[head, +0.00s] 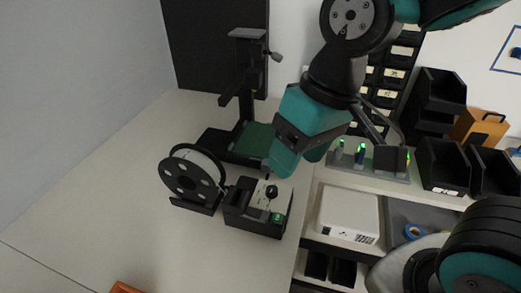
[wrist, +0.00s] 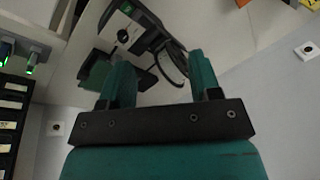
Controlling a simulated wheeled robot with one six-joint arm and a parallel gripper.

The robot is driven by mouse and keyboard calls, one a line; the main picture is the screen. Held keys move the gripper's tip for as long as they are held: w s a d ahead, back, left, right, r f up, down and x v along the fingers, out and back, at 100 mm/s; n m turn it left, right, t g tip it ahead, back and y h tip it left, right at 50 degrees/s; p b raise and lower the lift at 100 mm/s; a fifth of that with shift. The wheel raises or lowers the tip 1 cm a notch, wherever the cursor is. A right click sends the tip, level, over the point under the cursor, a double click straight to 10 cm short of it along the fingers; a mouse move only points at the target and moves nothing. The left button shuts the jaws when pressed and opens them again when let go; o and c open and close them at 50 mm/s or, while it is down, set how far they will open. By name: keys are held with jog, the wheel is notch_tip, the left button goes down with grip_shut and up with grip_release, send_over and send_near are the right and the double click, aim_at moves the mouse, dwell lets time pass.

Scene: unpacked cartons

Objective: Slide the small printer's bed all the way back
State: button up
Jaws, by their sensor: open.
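The small printer (head: 246,105) stands on the white table towards the back, a black upright column with an arm on a dark base. Its green bed (head: 256,140) lies low in front of the column, its right side partly hidden by my gripper. The bed also shows, in part, in the wrist view (wrist: 97,72) behind a finger. My gripper (head: 297,163) is to the right of the bed in the head view, pointing down. In the wrist view its two teal fingers (wrist: 160,72) are apart with nothing held between them. I cannot tell whether a finger touches the bed.
A black box with a dial (head: 258,208) and a spool in a holder (head: 192,178) stand in front of the printer. A rack with green lights (head: 362,160) and a white box (head: 348,214) are at the right. The table's left side is clear.

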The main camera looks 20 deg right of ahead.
jog(key=w+f+m+t+h+b, duration=0.1)
jog(key=w+f+m+h+b, duration=0.15)
jog(key=w+m, duration=0.45)
jog(key=w+f+m+t+h+b, duration=0.1)
jog(key=w+f+m+t+h, duration=0.2)
jog(key=w, duration=0.5)
jog(key=m+g+p, duration=0.1)
jog(key=m+p, duration=0.1)
send_near(266, 162)
jog(key=x, duration=0.9)
jog(key=shift+s+f, duration=0.1)
jog(key=shift+s, duration=0.05)
